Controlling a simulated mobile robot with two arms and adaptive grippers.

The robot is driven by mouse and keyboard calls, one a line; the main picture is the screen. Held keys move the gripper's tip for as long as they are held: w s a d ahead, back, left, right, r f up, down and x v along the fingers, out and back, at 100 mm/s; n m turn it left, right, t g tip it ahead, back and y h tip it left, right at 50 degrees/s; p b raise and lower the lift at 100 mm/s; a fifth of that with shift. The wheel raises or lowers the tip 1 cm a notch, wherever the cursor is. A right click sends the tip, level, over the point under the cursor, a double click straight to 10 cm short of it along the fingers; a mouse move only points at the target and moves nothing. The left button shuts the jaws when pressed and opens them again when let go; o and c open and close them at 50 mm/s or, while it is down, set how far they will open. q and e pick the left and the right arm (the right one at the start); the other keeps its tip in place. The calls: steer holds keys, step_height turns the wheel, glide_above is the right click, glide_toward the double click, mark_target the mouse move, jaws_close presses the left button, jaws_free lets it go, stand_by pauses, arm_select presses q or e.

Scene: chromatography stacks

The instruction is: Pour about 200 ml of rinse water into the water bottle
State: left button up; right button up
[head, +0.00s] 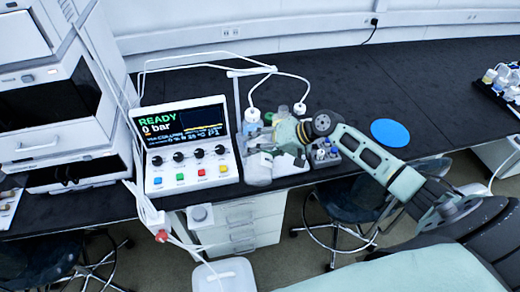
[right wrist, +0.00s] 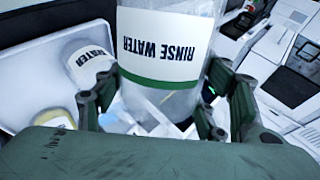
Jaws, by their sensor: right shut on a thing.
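The rinse water bottle (right wrist: 165,65) is a clear container with a white label and green band. It fills the middle of the right wrist view, its label upside down there. My right gripper (head: 264,141) is shut on it; its dark green fingers show on both sides in the right wrist view (right wrist: 168,100). A bottle labelled WATER (right wrist: 88,62) is beside it at the left of that view, in a white tray (right wrist: 30,85). In the head view, my gripper and arm partly hide this group, and any water stream cannot be made out. My left gripper is out of view.
A control box (head: 185,150) reading READY, 0 bar stands left of my gripper. White tubes arch over to the bottles. A rack of small vials (head: 326,155) is right of the gripper. A blue disc (head: 390,132) lies on the black bench, with free room behind it.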

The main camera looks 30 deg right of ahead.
steer(key=shift+r, duration=0.2)
steer(key=shift+w+r, duration=0.1)
steer(key=shift+r, duration=0.05)
steer(key=shift+r+g, duration=0.1)
steer(key=shift+g, duration=0.3)
steer(key=shift+m, duration=0.3)
steer(key=shift+w+d+r+m+g+y+p, duration=0.15)
steer(key=shift+r+m+g+y+p, duration=0.15)
steer(key=shift+g+y+p, duration=0.15)
steer(key=shift+f, duration=0.1)
